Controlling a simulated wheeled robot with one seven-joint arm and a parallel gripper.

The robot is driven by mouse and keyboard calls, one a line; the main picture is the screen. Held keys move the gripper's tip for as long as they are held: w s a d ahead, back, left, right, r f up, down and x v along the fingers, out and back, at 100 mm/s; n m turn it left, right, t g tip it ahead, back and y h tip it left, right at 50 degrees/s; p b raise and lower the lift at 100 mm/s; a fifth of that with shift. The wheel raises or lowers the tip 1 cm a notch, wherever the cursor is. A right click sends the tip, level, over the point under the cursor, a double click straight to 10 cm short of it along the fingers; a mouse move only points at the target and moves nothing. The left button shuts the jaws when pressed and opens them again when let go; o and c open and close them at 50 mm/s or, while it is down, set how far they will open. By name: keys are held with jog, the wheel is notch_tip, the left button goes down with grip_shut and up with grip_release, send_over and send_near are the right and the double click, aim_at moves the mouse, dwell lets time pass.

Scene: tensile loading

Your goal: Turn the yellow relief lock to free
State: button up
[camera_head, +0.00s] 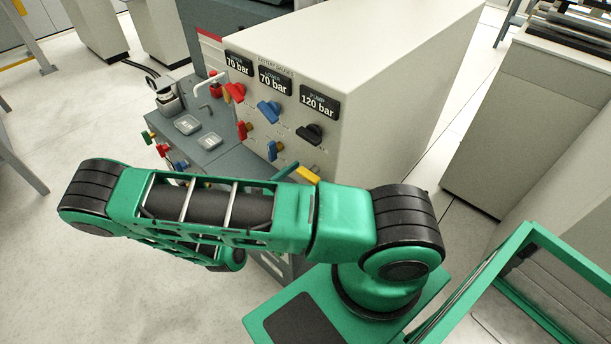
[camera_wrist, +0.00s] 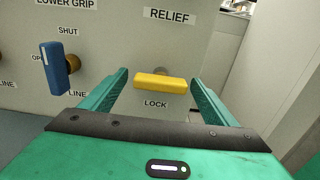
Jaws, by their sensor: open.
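The yellow relief lock (camera_wrist: 160,82) is a bar handle on the light grey panel, lying horizontal in the wrist view. The word RELIEF is above it and LOCK below it. My gripper (camera_wrist: 160,88) is open, with one green finger on each side of the yellow handle. Gaps show between the handle's ends and the fingers; I cannot tell the exact depth. In the head view the yellow handle (camera_head: 306,175) shows low on the panel, partly behind my arm, and most of my gripper is hidden there.
A blue lower grip handle (camera_wrist: 54,69) stands near-vertical left of my gripper. Above, the panel (camera_head: 400,80) carries red, blue and black handles and pressure displays reading 70, 70 and 120 bar. A grey bench (camera_head: 215,135) with small fittings adjoins its left side.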

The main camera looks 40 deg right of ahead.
jog(key=shift+w+d, duration=0.15)
jog(key=shift+d, duration=0.4)
jog(key=c, duration=1.1)
jog(key=shift+o, duration=0.2)
